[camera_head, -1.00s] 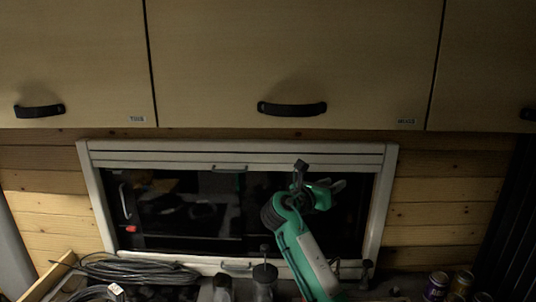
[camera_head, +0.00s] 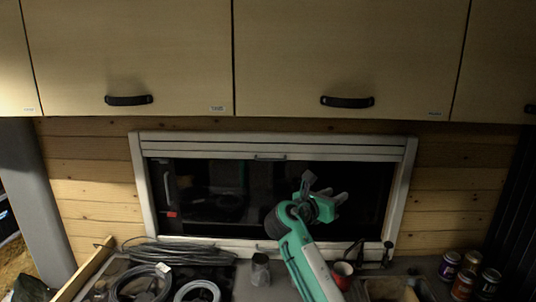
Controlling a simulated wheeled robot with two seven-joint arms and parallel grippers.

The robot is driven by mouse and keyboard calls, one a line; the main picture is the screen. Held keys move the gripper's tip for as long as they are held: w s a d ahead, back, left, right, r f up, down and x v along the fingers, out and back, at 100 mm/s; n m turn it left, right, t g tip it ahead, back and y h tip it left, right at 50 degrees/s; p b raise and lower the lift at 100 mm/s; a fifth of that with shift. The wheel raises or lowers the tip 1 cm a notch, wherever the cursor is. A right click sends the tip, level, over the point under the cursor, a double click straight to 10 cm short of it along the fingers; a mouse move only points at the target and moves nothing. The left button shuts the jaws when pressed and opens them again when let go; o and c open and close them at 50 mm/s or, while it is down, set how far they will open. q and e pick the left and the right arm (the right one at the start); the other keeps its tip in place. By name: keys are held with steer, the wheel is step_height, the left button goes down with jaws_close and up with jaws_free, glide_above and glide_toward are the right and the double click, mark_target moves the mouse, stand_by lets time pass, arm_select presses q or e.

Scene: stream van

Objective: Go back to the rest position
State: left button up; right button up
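My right arm comes up from the lower middle in green and white, raised in front of the window. My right gripper (camera_head: 322,192) is at its upper end, in front of the dark glass and touching nothing that I can see. Its fingers look spread apart, with no object between them. My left gripper is out of view.
Closed wooden cabinets (camera_head: 348,50) with black handles hang above the white-framed window (camera_head: 270,140). On the counter are coiled cables (camera_head: 180,252), a dark jar (camera_head: 260,270), a red mug (camera_head: 342,272), a tray (camera_head: 398,288) and several cans (camera_head: 466,280) at the right.

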steer(key=s+d+f+m+g+y, duration=0.3)
steer(key=s+f+m, duration=0.4)
steer(key=f, duration=0.7)
steer(key=s+d+f+m+g+y, duration=0.1)
steer(key=s+d+f+m+y, duration=0.25)
steer(key=s+f, duration=0.85)
steer(key=s+f+m+g+y, duration=0.1)
steer(key=s+f+m+y, duration=0.3)
steer(key=s, duration=0.6)
steer(key=s+f+m+g, duration=0.2)
steer(key=s+m, duration=0.4)
steer(key=s, duration=0.3)
steer(key=s+f+m+g+y, duration=0.1)
steer(key=s+f+m+y, duration=0.3)
steer(key=s, duration=0.6)
step_height(320, 180, down, 36)
steer(key=m+g+h+b, duration=0.1)
steer(key=g+h+b, duration=0.1)
steer(key=b, duration=0.3)
arm_select(q)
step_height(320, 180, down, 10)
steer(key=b, duration=0.5)
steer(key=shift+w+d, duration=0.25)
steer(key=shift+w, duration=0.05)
arm_select(e)
steer(key=s+d+f, duration=0.3)
steer(key=s+f, duration=1.6)
steer(key=f, duration=0.5)
steer(key=shift+s+d+g, duration=0.2)
steer(key=shift+g, duration=0.2)
